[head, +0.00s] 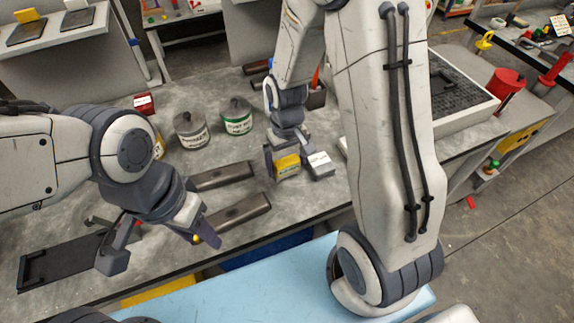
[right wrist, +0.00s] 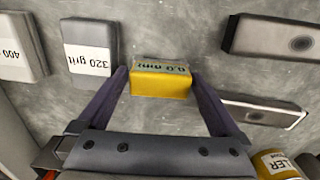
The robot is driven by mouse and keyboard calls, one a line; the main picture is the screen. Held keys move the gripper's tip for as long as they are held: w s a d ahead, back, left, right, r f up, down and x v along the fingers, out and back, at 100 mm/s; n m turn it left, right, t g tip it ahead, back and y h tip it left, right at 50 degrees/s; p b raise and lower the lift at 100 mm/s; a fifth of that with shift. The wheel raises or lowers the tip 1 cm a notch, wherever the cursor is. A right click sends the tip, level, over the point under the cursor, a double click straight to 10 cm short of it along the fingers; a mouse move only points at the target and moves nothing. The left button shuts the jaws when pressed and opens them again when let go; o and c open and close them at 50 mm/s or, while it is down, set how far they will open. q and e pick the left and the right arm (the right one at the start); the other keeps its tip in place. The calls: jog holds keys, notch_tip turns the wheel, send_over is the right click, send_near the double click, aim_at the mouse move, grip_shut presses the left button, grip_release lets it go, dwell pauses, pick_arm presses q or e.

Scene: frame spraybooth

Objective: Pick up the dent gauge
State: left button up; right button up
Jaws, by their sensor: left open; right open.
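The dent gauge is a small yellow block with a grey display reading 0.0 mm; it lies on the grey workbench in the head view (head: 287,167) and in the right wrist view (right wrist: 160,84). My right gripper (right wrist: 160,76) is open, with one finger on each side of the gauge's near part. Small gaps seem to show, but I cannot tell whether either finger touches it. My right gripper also shows in the head view (head: 293,152), reaching down over the gauge. My left gripper (head: 158,247) is open and empty above the front left of the bench.
A 320 grit block (right wrist: 90,50) lies close left of the gauge, with a 400 grit block (right wrist: 18,48) beyond it. Two dark bars (head: 235,211) (head: 222,176) lie to the left in the head view. Two labelled cans (head: 190,130) (head: 236,117) stand behind them.

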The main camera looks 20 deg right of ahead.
jog(key=shift+f, duration=0.15)
jog(key=shift+c, duration=0.3)
jog(key=c, duration=1)
jog(key=shift+c, duration=1.3)
